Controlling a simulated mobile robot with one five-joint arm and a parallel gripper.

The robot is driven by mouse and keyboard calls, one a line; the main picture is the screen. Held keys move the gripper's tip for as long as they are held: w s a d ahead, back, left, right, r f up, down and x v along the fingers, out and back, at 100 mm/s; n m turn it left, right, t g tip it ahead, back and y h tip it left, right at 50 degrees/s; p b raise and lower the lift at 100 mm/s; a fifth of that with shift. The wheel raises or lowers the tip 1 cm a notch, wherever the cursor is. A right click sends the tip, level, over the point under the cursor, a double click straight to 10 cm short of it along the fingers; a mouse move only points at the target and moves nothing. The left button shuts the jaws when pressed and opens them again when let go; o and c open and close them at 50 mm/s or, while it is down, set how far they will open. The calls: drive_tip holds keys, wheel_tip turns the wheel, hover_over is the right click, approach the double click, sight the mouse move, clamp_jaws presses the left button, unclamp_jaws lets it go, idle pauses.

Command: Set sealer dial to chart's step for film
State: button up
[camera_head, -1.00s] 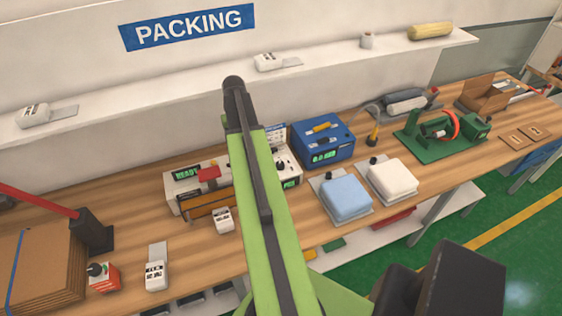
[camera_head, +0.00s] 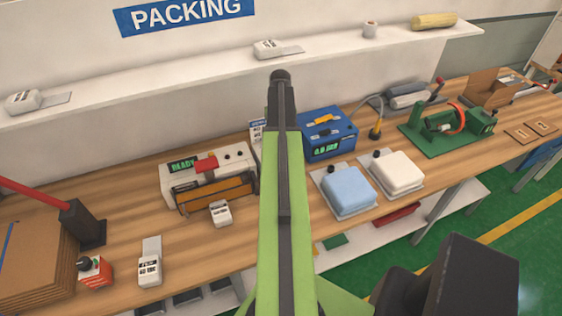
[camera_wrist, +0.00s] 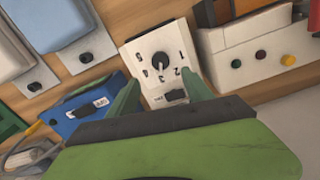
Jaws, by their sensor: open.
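A white box with a black dial (camera_wrist: 162,60) and numerals around it lies in the middle of the wrist view; the pointer's setting is too small to read surely. My gripper (camera_wrist: 160,80) is open, its green fingers either side of the box's near part, apart from the dial in the picture; contact is unclear. In the head view my arm hides this box. The white sealer (camera_head: 205,172) shows a green READY display and a red part on top. A chart card (camera_head: 257,133) stands behind, mostly hidden by my arm.
A blue box (camera_head: 328,135) with a green display stands right of my arm. Blue (camera_head: 348,190) and white (camera_head: 397,172) pads lie beside it. A green stand (camera_head: 440,130) is farther right. Cardboard (camera_head: 35,262) and a small red box (camera_head: 95,272) are left.

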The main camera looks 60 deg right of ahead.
wheel_tip(320, 180, down, 11)
drive_tip(key=b, duration=0.9)
drive_tip(key=shift+f+b, duration=0.1)
drive_tip(key=shift+b, duration=0.2)
clamp_jaws()
